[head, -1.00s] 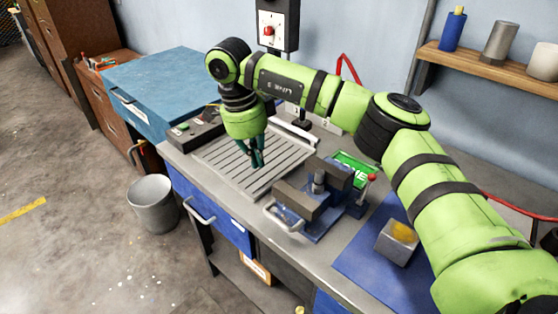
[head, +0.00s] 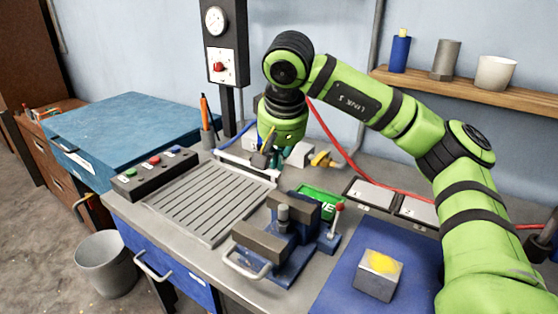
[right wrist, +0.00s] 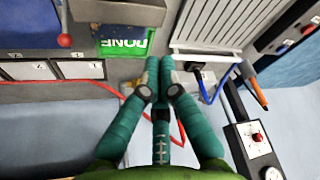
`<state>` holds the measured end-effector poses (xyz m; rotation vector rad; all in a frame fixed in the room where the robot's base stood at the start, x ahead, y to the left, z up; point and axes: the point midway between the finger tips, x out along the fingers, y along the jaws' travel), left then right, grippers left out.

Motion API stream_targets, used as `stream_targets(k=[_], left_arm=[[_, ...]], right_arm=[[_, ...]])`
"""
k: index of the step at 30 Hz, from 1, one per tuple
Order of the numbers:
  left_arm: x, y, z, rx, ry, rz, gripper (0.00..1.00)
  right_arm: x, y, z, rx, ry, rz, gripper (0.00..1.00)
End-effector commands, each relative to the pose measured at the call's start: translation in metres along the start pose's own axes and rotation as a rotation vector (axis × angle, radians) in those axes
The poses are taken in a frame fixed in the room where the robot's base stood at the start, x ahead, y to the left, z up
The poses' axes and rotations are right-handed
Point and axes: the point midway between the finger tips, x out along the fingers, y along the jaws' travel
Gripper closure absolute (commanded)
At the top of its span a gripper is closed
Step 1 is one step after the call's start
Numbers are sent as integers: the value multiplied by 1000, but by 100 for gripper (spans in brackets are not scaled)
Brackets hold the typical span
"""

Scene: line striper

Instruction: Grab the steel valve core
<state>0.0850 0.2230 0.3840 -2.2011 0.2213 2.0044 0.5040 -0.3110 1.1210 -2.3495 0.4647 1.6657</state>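A grey steel cylinder (head: 284,217) stands upright between the jaws of a blue and grey vise (head: 292,262) on the bench; I take it for the valve core. Another grey metal cylinder (head: 446,60) with a wider base stands on the wall shelf. My right gripper (head: 272,160), with teal fingers, points down over the back of the bench, behind and left of the vise and apart from it. In the right wrist view its fingertips (right wrist: 162,72) lie close together, with nothing clearly between them. My left gripper is out of view.
A slotted plate (head: 208,203) and a button box (head: 154,172) lie left of the vise. A red-knobbed lever (head: 339,208), green sign (head: 318,203) and metal block (head: 379,275) on a blue mat stand right. A red cable (head: 340,145) and brass fitting (head: 324,160) are near my gripper.

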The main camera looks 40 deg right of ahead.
Motion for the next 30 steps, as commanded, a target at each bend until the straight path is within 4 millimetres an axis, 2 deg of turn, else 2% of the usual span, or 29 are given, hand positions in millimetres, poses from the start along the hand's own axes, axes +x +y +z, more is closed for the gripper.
stream_targets(k=[10,12,18,30], left_arm=[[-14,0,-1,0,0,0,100],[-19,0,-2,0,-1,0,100],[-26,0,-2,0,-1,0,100],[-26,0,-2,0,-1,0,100]], right_arm=[[73,1,1,2,-4,3,100],[64,0,12,-2,0,1,100],[59,1,32,1,-2,2,100],[58,0,38,4,-1,1,100]])
